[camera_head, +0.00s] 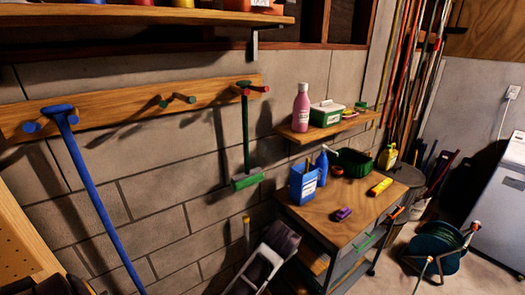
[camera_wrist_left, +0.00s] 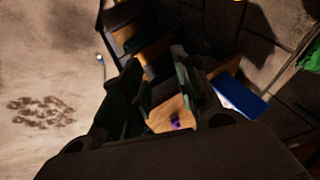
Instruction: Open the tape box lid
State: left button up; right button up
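I cannot single out the tape box with certainty. A white and green box (camera_head: 326,114) sits on the small wall shelf, and its green top appears shut. My left gripper (camera_wrist_left: 157,72) shows in the left wrist view with its two dark fingers spread apart and nothing clear between them. Beyond the fingers lie the wooden cart top (camera_wrist_left: 165,113) and a small purple object (camera_wrist_left: 175,123). I do not make out my left gripper in the head view. My right gripper is not in view.
The wooden cart (camera_head: 318,216) holds a blue box (camera_head: 303,184), a dark green bin (camera_head: 352,163), a purple item (camera_head: 343,214) and a yellow item (camera_head: 381,187). A pink bottle (camera_head: 302,108) stands on the wall shelf (camera_head: 300,134). The cart top's front is mostly clear.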

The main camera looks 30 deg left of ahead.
pick_arm(q)
jog(key=w+a+r+m+t+y, duration=0.1)
jog(key=w+r+m+t+y, duration=0.15)
jog(key=w+r, duration=1.3)
jog(key=w+a+r+t+y, duration=0.1)
jog(key=w+r+y, duration=0.1)
jog(key=r, duration=0.9)
jog(key=w+r+y, duration=0.2)
jog(key=r, duration=0.9)
jog(key=s+r+n+y, duration=0.1)
jog(key=s+r+y, duration=0.1)
jog(key=r, duration=1.1)
jog(key=s+r+g+y, duration=0.1)
jog(key=s+r+y, duration=0.2)
jog(key=r, duration=1)
jog(key=s+a+r+n+g+y, duration=0.1)
jog(key=s+r, duration=0.5)
jog(key=r, duration=0.8)
jog(key=shift+n+y, duration=0.35)
jog(key=shift+y, duration=0.4)
jog(key=shift+a+g, duration=0.2)
jog(key=shift+g, duration=0.05)
jog(key=p+x, duration=0.4)
jog(key=x, duration=0.9)
jog(key=shift+w+a, duration=0.25)
jog(key=shift+a, duration=0.1)
jog(key=shift+c, duration=0.4)
grip_shut()
